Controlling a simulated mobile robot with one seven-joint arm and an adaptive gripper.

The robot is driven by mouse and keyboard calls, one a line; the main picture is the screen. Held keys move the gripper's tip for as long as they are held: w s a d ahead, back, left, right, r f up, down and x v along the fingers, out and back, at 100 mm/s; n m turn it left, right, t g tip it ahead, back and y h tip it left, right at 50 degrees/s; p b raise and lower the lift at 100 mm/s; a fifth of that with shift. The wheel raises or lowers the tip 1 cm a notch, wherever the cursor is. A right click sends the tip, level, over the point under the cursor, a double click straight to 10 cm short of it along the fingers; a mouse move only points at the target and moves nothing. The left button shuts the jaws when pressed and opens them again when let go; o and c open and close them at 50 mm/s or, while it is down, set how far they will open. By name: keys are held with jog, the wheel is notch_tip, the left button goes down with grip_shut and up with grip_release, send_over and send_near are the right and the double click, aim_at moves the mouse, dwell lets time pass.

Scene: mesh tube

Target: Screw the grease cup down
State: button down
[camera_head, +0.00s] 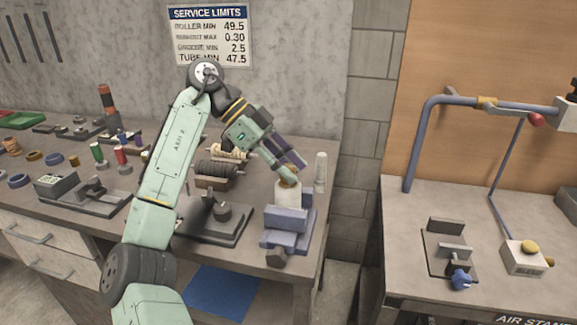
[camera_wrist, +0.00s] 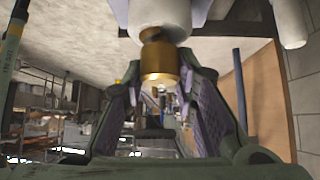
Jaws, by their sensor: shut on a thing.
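A small brass grease cup (camera_head: 289,180) sits on top of a white cylinder (camera_head: 287,194), which stands upright in a blue-grey vise (camera_head: 286,238) near the right end of the left bench. My gripper (camera_head: 287,168) reaches down from the upper left and is shut on the cup. In the wrist view the brass cup (camera_wrist: 160,64) lies between the two purple-padded fingers, its narrower end meeting the white cylinder (camera_wrist: 160,14). The fingers hide part of the cup in the head view, and I cannot tell how deep its thread sits.
A clear upright cylinder (camera_head: 320,172) stands close to the right of the vise. A dark fixture plate (camera_head: 212,220) and ribbed rollers (camera_head: 215,170) lie to the left. A second bench (camera_head: 400,250) with a blue pipe frame (camera_head: 412,150) is on the right, across a gap.

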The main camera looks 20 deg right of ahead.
aim_at(288, 166)
jog(key=shift+a+m+g+y, duration=0.1)
jog(key=shift+m+g+y, duration=0.75)
jog(key=shift+m, duration=0.65)
jog(key=c, duration=1.3)
grip_release()
jog(key=shift+r, duration=0.1)
notch_tip(288, 166, up, 10)
jog(key=shift+f, duration=0.1)
jog(key=shift+w, duration=0.1)
